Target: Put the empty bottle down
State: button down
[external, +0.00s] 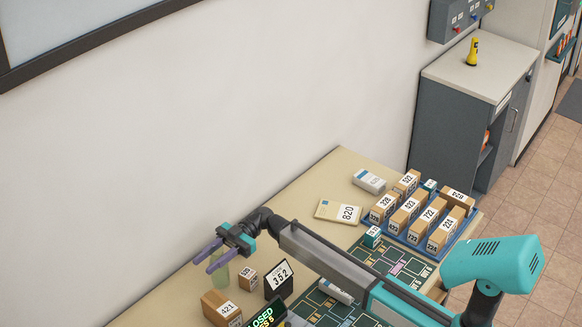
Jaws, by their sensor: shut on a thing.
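My gripper (205,264) is at the left end of my arm, above the left part of the table (304,190). Its purple fingers are shut on a pale green bottle (221,278). The bottle's lower part shows below the fingers; its upper part is mostly hidden by them. It looks about upright. I cannot tell whether its base touches the table top.
A blue tray (447,248) of numbered boxes is at the table's right. An "820" parcel (338,212) lies at the back. A yellow flashlight (473,52) stands on a cabinet.

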jog(key=shift+f+p, duration=0.35)
jog(key=shift+f, duration=1.55)
jog(key=c, duration=1.2)
grip_release()
jog(key=shift+r, duration=0.2)
jog(key=shift+w+d+f, duration=0.15)
jog(key=shift+w+d, duration=0.1)
jog(key=b+v, duration=0.2)
jog(key=v, duration=0.9)
jog(key=shift+b, duration=0.4)
jog(key=shift+w+d, duration=0.1)
